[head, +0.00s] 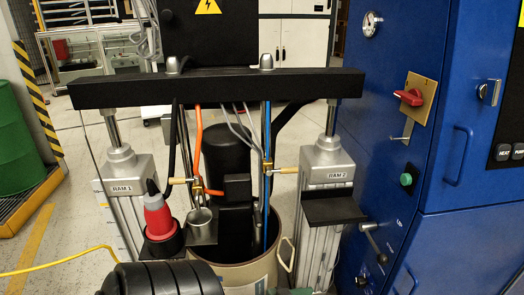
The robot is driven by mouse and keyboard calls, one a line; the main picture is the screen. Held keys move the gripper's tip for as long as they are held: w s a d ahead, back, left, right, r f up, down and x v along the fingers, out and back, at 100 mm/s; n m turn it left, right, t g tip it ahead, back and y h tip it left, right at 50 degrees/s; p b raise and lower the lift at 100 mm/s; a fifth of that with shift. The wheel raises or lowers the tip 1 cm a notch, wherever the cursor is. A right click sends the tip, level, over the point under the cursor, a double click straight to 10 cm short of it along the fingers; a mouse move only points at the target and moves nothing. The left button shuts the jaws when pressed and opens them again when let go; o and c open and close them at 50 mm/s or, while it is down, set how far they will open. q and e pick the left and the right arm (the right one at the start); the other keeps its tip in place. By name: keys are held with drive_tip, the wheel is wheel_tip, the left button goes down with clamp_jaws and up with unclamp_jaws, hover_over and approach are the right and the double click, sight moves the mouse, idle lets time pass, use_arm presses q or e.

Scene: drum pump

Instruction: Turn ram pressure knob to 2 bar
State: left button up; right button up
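The blue cabinet (395,140) stands at the right of the head view. A round white-faced gauge (371,24) is near its top; its reading is too small to tell. Small dark knobs (382,258) sit low on its left face, and another (361,280) is below them. A lever with a grey handle (370,235) is just above. Labels there are too small to read, so I cannot tell which is the ram pressure knob or its setting.
The ram frame's black crossbar (220,88) spans two columns marked RAM 1 (122,187) and RAM 2 (338,174). A drum (250,272) stands between them. A red switch (409,97) and green button (406,179) are on the cabinet. A yellow cable (60,262) crosses the floor.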

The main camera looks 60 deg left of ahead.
use_arm(q)
drive_tip(key=s+d+f+m+g+y+p, duration=0.1)
drive_tip(key=s+f+g+p, duration=0.3)
drive_tip(key=s, duration=0.5)
drive_tip(key=s+d+f+m+g+y+p, duration=0.1)
drive_tip(key=s+d+f+g+p, duration=0.3)
drive_tip(key=s+f+p, duration=0.4)
drive_tip(key=s+p, duration=0.1)
drive_tip(key=s, duration=0.1)
drive_tip(key=shift+s+d+f+g+p, duration=0.15)
drive_tip(key=shift+s+f+g+p, duration=0.15)
drive_tip(key=shift+f, duration=0.05)
use_arm(e)
drive_tip(key=w+v, duration=0.3)
drive_tip(key=v, duration=1.1)
drive_tip(key=shift+r, duration=0.5)
drive_tip(key=shift+a, duration=0.1)
